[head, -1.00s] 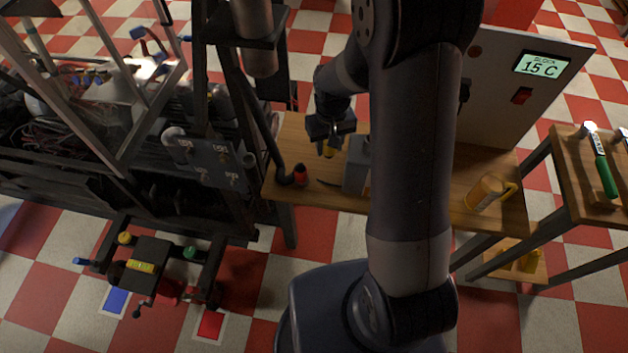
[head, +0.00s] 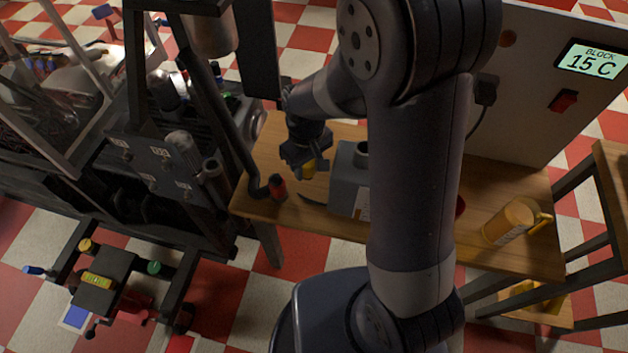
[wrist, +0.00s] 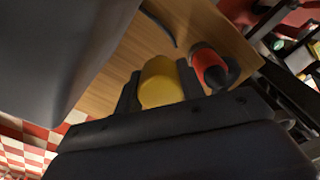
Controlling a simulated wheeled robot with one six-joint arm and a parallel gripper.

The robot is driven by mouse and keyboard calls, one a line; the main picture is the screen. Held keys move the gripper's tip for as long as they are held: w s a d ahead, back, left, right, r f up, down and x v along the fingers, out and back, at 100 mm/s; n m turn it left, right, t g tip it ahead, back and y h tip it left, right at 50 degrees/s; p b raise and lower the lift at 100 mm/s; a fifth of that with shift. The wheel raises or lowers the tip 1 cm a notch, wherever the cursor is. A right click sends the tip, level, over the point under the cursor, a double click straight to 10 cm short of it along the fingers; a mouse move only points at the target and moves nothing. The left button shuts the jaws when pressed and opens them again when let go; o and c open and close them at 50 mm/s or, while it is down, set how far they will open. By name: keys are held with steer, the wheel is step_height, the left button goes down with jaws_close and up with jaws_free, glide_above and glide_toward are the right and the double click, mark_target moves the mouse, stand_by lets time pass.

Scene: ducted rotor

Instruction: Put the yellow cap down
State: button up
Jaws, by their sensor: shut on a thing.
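The yellow cap (wrist: 161,83) sits between the fingers of my gripper (wrist: 160,92) in the wrist view, and the gripper is shut on it. In the head view my gripper (head: 308,165) points down over the wooden bench, with the yellow cap (head: 309,169) showing at its tips. The cap is above the bench top (head: 262,195); I cannot tell whether it touches the wood.
A grey box (head: 347,178) stands just right of the gripper. A red and black part (head: 277,187) stands left, near the bench's front edge; it also shows in the wrist view (wrist: 212,68). A yellow mug (head: 509,222) stands further right. A dark curved strip lies near the front.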

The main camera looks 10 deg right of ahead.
steer(key=shift+f+b, duration=0.45)
steer(key=shift+f, duration=3.05)
steer(key=shift+f, duration=0.1)
steer(key=shift+f, duration=0.15)
steer(key=o, duration=1)
step_height(320, 180, up, 12)
steer(key=shift+r+p, duration=0.25)
steer(key=shift+p, duration=0.7)
